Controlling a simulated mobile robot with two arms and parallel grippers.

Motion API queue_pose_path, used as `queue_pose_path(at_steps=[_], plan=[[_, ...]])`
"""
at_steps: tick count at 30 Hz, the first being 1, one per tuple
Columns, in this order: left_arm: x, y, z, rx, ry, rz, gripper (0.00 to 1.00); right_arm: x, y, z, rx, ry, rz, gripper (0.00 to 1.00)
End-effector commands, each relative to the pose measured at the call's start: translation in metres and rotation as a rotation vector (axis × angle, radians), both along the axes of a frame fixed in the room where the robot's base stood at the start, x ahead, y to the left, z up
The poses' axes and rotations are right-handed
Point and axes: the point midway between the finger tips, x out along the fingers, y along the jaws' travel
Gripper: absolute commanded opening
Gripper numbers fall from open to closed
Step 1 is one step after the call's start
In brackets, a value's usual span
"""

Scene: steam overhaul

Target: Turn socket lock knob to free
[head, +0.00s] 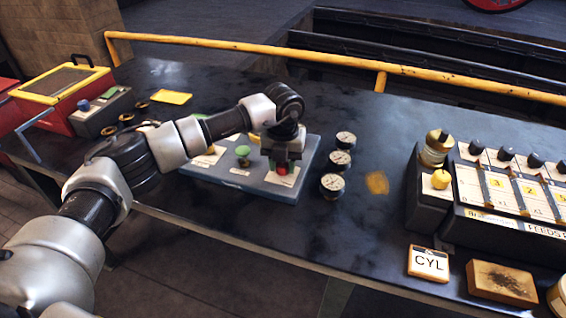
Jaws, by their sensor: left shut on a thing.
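My left gripper (281,168) points down over the right part of a blue-grey panel (230,183) on the dark table. It is shut on a small red knob (282,170), which shows between its fingers above a white label. The knob is mostly hidden, and I cannot read its label or tell which way it is turned. A green knob (243,151) stands on the same panel to the left, with another green part (200,145) behind it. My right gripper is not in view.
Several round gauges (333,183) stand right of the panel. Further right are a yellow knob (440,179) on a black block and a numbered slider box (510,190). A CYL plate (429,263) lies in front. A yellow rail (250,47) runs along the back.

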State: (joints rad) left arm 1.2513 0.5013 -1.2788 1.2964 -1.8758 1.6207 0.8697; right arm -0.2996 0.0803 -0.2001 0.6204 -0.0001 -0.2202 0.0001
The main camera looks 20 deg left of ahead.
Motion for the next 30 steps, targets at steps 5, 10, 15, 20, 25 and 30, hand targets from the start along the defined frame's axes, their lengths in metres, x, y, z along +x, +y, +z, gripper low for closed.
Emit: queue_pose_path(at_steps=[5, 10, 15, 20, 25, 30], plan=[[0.0002, 0.0002, 0.0002, 0.001, -0.001, 0.016, 0.12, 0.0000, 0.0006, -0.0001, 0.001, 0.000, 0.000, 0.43], [0.0002, 0.0002, 0.0002, 0.000, -0.001, 0.017, 0.12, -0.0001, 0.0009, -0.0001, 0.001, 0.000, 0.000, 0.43], [0.0003, 0.0002, 0.0002, 0.000, -0.001, 0.017, 0.37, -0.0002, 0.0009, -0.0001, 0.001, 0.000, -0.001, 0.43], [0.0003, 0.0002, 0.0002, 0.000, -0.001, 0.016, 0.61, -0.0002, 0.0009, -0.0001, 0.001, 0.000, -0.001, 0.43], [0.0002, 0.0001, 0.0001, 0.000, -0.001, 0.015, 0.61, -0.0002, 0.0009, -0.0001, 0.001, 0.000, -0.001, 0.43], [0.0006, 0.0000, 0.0047, -0.001, -0.002, 0.015, 0.61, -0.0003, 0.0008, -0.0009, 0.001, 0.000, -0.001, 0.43]])
